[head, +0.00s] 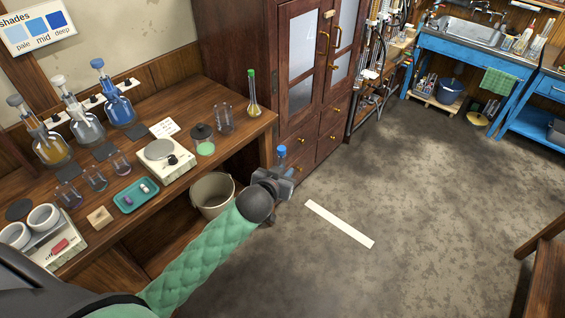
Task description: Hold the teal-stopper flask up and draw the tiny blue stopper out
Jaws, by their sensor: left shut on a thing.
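My left gripper (284,178) is held out past the table's right end, in front of the cabinet. It is shut on a small glass flask (281,162) with a blue stopper (281,149) on top. The flask looks roughly upright; its lower part is hidden by the gripper. The stopper sits in the neck. A second flask (253,109), with yellowish liquid and a green top, stands at the table's back right corner. My right gripper is not in view.
The wooden table (233,133) holds bottles, a hotplate (165,160), a teal tray (136,195) and small glasses. A bucket (212,195) stands below its edge. The dark cabinet (240,48) is behind. The floor to the right is open, with a white strip (339,224).

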